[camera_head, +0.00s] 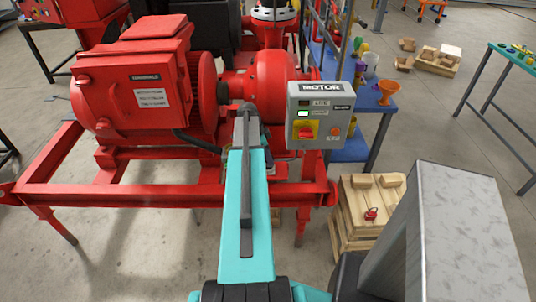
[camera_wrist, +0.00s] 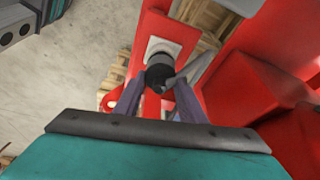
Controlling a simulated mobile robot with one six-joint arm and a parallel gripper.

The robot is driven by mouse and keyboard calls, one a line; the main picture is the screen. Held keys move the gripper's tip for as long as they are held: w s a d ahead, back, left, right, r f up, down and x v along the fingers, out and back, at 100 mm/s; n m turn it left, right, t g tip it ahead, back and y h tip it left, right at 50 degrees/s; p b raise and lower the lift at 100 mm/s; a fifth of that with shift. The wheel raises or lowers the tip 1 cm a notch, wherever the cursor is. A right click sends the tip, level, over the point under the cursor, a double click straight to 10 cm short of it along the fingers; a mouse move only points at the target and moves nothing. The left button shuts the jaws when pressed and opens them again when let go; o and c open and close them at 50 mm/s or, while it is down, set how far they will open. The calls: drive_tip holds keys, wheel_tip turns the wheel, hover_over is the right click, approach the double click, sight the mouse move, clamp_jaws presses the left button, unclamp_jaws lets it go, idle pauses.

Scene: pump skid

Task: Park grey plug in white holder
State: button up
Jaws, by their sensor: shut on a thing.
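My gripper (camera_wrist: 158,90) shows in the wrist view with its two fingers on either side of a dark grey, round plug (camera_wrist: 158,75). It is shut on the plug. The white holder (camera_wrist: 162,45) is a pale square piece on a red beam, just beyond the plug in the wrist view. The plug overlaps the holder's near edge; I cannot tell whether it is inside, touching or only in front. In the head view my arm hides the gripper, the plug and the holder.
The red motor (camera_head: 140,85) stands on a red frame (camera_head: 170,192). A grey motor control box (camera_head: 320,115) is right of my arm. A wooden crate (camera_head: 352,222) with a red padlock (camera_head: 371,214) stands at lower right. A blue table (camera_head: 350,150) is behind the box.

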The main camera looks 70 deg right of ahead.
drive_tip(key=shift+f+b, duration=0.35)
drive_tip(key=shift+f, duration=0.25)
idle(0.3)
drive_tip(key=o, duration=1.2)
drive_tip(key=shift+o, duration=0.2)
drive_tip(key=shift+r, duration=0.15)
drive_tip(key=b+v, duration=0.2)
drive_tip(key=v, duration=1.1)
drive_tip(key=shift+r+b, duration=0.25)
drive_tip(key=shift+b, duration=0.05)
drive_tip(key=shift+w+a, duration=0.1)
drive_tip(key=shift+a, duration=0.1)
